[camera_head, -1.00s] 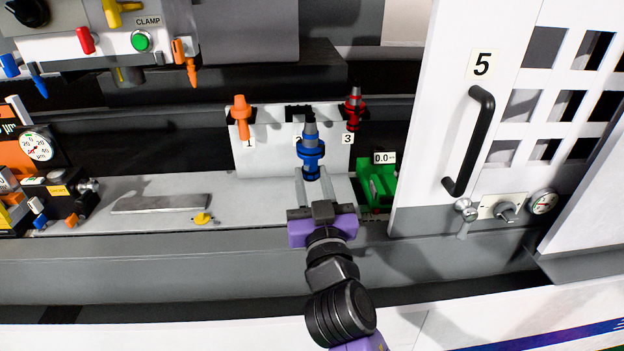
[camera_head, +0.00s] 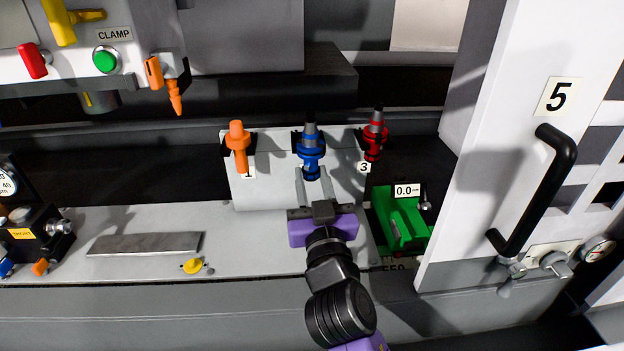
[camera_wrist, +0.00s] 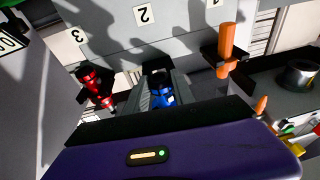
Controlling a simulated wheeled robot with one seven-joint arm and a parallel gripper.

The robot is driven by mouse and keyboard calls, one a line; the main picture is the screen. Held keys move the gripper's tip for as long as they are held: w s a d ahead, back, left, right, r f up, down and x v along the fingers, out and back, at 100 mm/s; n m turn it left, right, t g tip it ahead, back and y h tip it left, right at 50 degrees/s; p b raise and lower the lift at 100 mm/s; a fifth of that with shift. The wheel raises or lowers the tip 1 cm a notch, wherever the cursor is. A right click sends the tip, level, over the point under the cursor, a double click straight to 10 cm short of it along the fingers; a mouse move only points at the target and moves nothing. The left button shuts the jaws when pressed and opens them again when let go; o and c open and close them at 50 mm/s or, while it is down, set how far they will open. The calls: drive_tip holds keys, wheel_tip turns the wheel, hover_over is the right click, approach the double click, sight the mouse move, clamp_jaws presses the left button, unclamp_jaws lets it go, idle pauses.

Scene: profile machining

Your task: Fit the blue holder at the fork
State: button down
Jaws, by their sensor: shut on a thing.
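The blue holder (camera_head: 310,150) stands upright between the fingers of my gripper (camera_head: 311,177), which is shut on its lower part. In the head view it is in front of or at the black middle fork (camera_head: 297,141) on the pale rack plate (camera_head: 265,190). It covers most of this fork and its label 2, so I cannot tell whether it is seated. In the wrist view the blue holder (camera_wrist: 161,91) shows between the fingers (camera_wrist: 162,97), with the label 2 on the plate beyond.
An orange holder (camera_head: 237,147) hangs in the fork at label 1, and a red holder (camera_head: 375,135) in the fork at label 3, close to the blue one. A green fixture (camera_head: 403,222) stands right of the rack. A white door (camera_head: 490,150) with a black handle is farther right.

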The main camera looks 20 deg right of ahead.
drive_tip(key=shift+s+b, duration=0.1)
drive_tip(key=shift+b, duration=0.4)
drive_tip(key=shift+w+d+r, duration=0.1)
drive_tip(key=shift+w+d, duration=0.1)
drive_tip(key=shift+w, duration=0.5)
drive_tip(key=shift+d+f+b+x, duration=0.1)
drive_tip(key=shift+f+b+x, duration=0.1)
drive_tip(key=shift+x, duration=0.8)
drive_tip(key=shift+d+f+b+x, duration=0.1)
drive_tip(key=shift+f+b+x, duration=0.05)
drive_tip(key=shift+x, duration=0.8)
drive_tip(key=shift+f+b+x, duration=0.15)
drive_tip(key=shift+f+x, duration=0.05)
drive_tip(key=shift+x, duration=0.8)
drive_tip(key=shift+b, duration=0.65)
drive_tip(key=shift+f+b, duration=0.85)
drive_tip(key=shift+b, duration=0.1)
drive_tip(key=c, duration=1.1)
unclamp_jaws()
drive_tip(key=shift+o, duration=0.7)
